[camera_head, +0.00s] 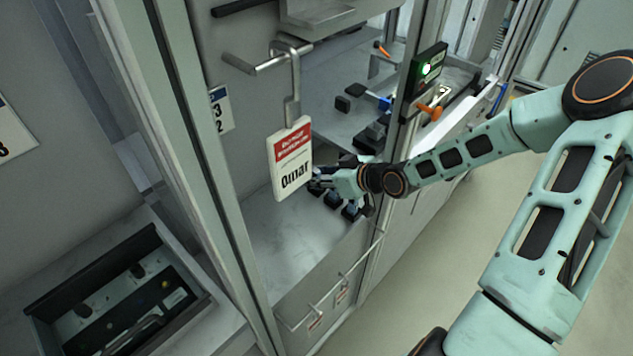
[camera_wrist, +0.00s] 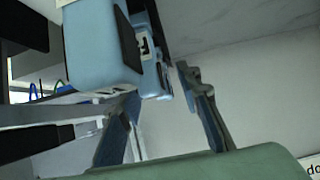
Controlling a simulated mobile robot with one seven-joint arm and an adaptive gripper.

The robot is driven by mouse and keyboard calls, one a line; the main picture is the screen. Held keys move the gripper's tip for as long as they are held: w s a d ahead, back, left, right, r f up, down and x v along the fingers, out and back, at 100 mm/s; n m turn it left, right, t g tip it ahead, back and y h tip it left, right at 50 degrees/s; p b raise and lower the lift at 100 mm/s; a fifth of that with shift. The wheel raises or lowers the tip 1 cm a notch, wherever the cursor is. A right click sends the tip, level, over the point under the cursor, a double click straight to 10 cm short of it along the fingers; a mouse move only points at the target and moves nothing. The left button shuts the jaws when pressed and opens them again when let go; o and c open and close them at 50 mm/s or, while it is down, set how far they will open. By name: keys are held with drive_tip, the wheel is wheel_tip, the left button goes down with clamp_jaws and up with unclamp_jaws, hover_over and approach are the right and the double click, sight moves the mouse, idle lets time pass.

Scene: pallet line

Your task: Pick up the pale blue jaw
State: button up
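A pale blue block, which looks like the jaw (camera_wrist: 100,45), fills the upper left of the wrist view, with dark pads on its side. A smaller pale blue part (camera_wrist: 152,80) shows beside it. My gripper (camera_wrist: 160,90) has its two fingers apart, one at each side of that smaller part; I cannot tell whether they touch it. In the head view my gripper (camera_head: 322,182) is low inside the cabinet bay, partly behind the hanging tag. Small dark and bluish blocks (camera_head: 351,211) lie just below it; which one is the jaw is unclear there.
A white and red tag (camera_head: 293,158) hangs from a padlock (camera_head: 291,80) close in front of my gripper. A metal post (camera_head: 185,130) stands left and another post with a lit control box (camera_head: 427,70) stands right. The grey bay floor (camera_head: 275,235) is clear in front.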

drive_tip(key=shift+w+a+f, duration=0.25)
clamp_jaws()
drive_tip(key=shift+r, duration=0.15)
